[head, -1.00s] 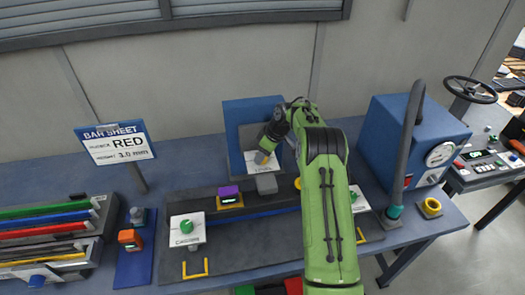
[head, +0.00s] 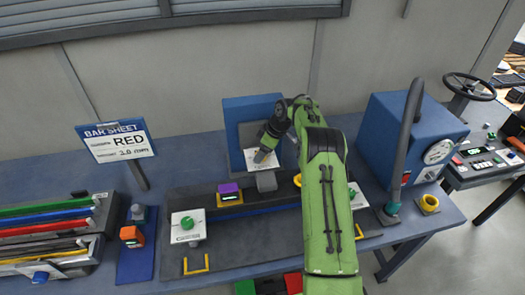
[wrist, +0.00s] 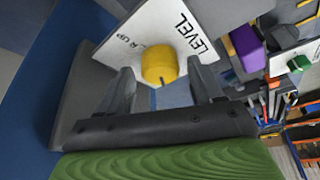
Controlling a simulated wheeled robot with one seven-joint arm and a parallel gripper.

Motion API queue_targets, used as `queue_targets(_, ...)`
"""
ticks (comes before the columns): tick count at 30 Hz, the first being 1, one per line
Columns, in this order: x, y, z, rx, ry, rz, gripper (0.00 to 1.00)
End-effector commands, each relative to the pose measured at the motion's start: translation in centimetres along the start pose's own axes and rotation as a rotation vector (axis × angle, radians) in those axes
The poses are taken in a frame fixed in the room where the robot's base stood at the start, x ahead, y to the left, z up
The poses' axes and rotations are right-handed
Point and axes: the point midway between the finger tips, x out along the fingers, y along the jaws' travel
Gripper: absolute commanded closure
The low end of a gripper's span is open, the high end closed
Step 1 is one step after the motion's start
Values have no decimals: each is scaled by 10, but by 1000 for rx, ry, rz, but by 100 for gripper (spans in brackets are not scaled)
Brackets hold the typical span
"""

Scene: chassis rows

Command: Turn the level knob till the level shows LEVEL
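The yellow level knob (wrist: 159,69) sits on a white plate (wrist: 138,42) marked LEVEL in the wrist view. A dark mark shows on the knob's lower edge. My gripper (wrist: 160,72) is open, with one finger on each side of the knob and a visible gap on both sides. In the head view my gripper (head: 265,148) is at the white plate in front of the blue panel (head: 240,108), and hides most of the knob. A purple block on a yellow base (head: 229,193) has a small display, too small to read; I cannot tell whether it is the level.
A second white plate with a green knob (head: 187,224) stands at the front left of the fixture. A blue machine with a gauge (head: 437,152) and a grey upright post (head: 405,150) stand to the right. Coloured bars (head: 45,222) lie in a rack at left.

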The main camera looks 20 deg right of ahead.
Motion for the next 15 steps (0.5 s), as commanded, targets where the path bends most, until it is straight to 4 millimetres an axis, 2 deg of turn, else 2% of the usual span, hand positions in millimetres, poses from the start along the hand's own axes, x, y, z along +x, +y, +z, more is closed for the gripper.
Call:
queue_targets(9, -2, 0, 0, 1, 0, -1, 31)
queue_targets(11, -9, 0, 0, 1, 0, 0, 31)
queue_targets(15, -43, 1, 0, 3, 1, 4, 31)
